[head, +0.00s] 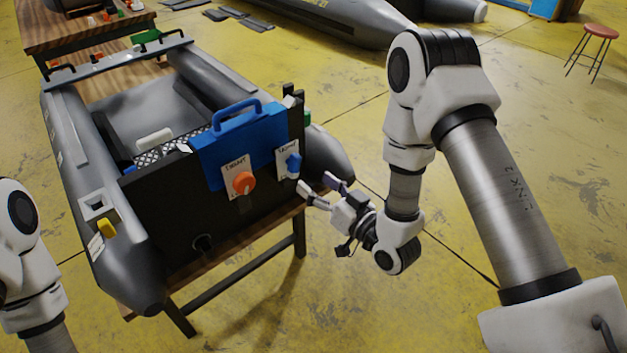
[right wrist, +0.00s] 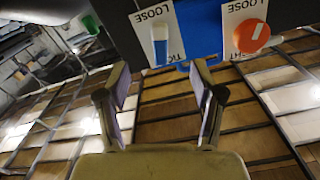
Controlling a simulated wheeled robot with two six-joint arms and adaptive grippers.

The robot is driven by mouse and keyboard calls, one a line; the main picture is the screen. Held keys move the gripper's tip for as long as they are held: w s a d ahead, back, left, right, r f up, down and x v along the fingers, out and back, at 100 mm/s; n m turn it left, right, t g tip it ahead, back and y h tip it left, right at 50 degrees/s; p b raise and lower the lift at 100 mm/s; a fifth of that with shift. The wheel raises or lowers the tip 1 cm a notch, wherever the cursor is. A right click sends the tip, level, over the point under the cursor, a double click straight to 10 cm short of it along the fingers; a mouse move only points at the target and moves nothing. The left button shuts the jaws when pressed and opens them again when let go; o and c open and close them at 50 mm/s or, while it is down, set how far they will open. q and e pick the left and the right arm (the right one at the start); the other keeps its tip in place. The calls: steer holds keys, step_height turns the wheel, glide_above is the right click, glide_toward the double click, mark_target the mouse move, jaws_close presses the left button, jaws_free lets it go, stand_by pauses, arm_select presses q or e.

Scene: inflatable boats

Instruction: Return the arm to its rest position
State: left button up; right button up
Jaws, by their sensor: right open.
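My right gripper (head: 318,184) is open and empty, just to the right of the boat's dark rear board (head: 150,215). In the right wrist view its two fingers (right wrist: 160,80) stand apart with nothing between them. A blue knob (head: 293,163) on a white label plate is close to the fingertips, and it also shows in the right wrist view (right wrist: 160,45). An orange knob (head: 244,183) sits to its left on another plate; the right wrist view shows it too (right wrist: 250,36). My left arm shows only at the left edge; its gripper is out of view.
The grey inflatable boat (head: 88,150) rests on a wooden table (head: 245,230). A blue handled bracket (head: 235,145) hangs over the rear board. Another grey boat (head: 330,25) lies behind, and a red stool (head: 600,31) stands far right. Yellow floor around my right arm is clear.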

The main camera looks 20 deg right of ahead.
steer(key=s+f+g+h+p, duration=0.3)
steer(key=s+f+g+p, duration=0.3)
steer(key=s+f, duration=0.5)
steer(key=s+d+f+g+h, duration=0.1)
steer(key=s+f+g, duration=0.1)
steer(key=s, duration=0.4)
steer(key=s+d+f+g+h, duration=0.1)
steer(key=s+d+f+g, duration=0.1)
steer(key=s+g, duration=0.3)
steer(key=s+d+f+m+g+h, duration=0.1)
steer(key=s+d+f+g, duration=0.1)
steer(key=s+f+g, duration=0.2)
steer(key=s, duration=0.2)
steer(key=shift+s+f, duration=0.2)
steer(key=shift+s, duration=0.1)
